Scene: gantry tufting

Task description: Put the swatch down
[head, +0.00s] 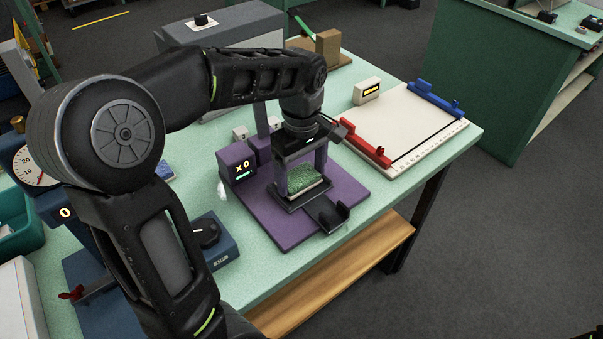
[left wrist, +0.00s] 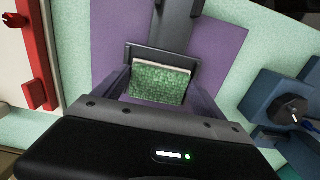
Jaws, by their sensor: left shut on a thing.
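The swatch (head: 305,181) is a small green tufted square with a pale edge. It is between the fingers of my left gripper (head: 302,178), which is shut on it and points down. In the left wrist view the swatch (left wrist: 160,83) shows between the fingers, against a dark holder (left wrist: 160,55). The swatch is at the dark holder on the purple base (head: 286,232) of the tufting machine. I cannot tell whether it rests there or hangs just above. My right gripper is not in view.
A purple box with a display (head: 238,163) stands left of the gripper. A white board (head: 405,125) with a red bar (head: 366,146) and a blue bar (head: 435,99) lies to the right. A blue unit with a black knob (head: 208,235) is at the front left.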

